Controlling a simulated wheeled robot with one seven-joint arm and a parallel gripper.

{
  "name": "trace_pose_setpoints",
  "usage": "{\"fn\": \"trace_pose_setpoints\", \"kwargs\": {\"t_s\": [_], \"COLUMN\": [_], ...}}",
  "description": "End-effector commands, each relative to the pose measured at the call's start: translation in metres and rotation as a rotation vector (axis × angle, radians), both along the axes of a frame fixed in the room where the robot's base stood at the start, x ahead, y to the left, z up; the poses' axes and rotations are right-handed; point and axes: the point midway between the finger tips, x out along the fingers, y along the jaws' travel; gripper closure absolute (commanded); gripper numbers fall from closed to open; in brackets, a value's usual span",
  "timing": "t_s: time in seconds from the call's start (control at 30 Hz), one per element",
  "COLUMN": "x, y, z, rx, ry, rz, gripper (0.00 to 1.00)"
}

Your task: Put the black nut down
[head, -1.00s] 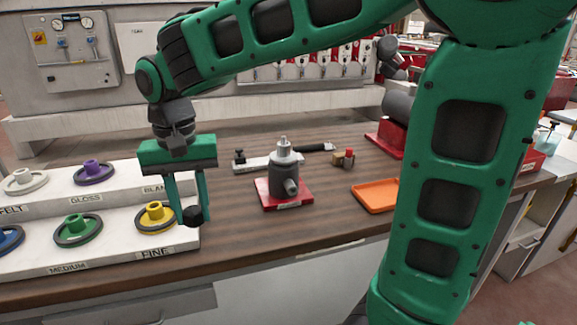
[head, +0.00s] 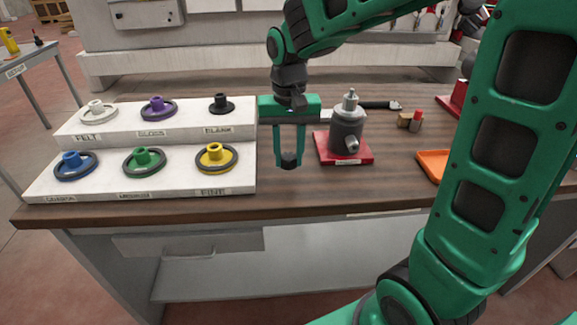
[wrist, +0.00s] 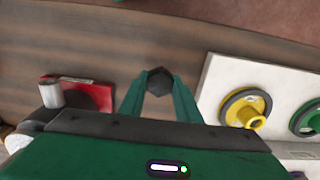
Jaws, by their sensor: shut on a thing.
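The black nut (head: 289,160) is held between the fingertips of my gripper (head: 288,163), which is shut on it. The nut also shows dark and many-sided at the fingertips in the wrist view (wrist: 159,81). In the head view my gripper points down over the wooden bench (head: 330,197), between the white stepped rack on the left and the red-based spindle on the right. I cannot tell exactly how high the nut is above the bench.
The white rack (head: 45,185) holds several coloured wheels; the yellow one (head: 215,155) is nearest my gripper. The grey spindle (head: 347,130) stands on a red base (head: 326,150). An orange tray (head: 433,165) lies further right. Bare bench lies in front of the spindle.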

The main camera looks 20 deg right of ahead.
Motion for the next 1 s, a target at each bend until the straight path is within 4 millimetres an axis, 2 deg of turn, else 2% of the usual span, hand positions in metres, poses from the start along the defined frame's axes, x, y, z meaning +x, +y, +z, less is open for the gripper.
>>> {"fn": "trace_pose_setpoints", "kwargs": {"t_s": [0.37, 0.77, 0.8, 0.83, 1.0], "x": [0.001, 0.001, 0.001, 0.001, 0.001], "y": [-0.002, -0.002, -0.002, -0.002, -0.002], "z": [-0.039, -0.044, -0.043, -0.043, -0.043], "rx": [0.000, 0.000, 0.000, 0.000, 0.000], "ry": [0.002, 0.001, 0.000, 0.000, 0.000], "rz": [0.000, -0.001, -0.001, -0.001, -0.001], "gripper": [0.97, 0.97, 0.60, 0.53, 0.51]}}
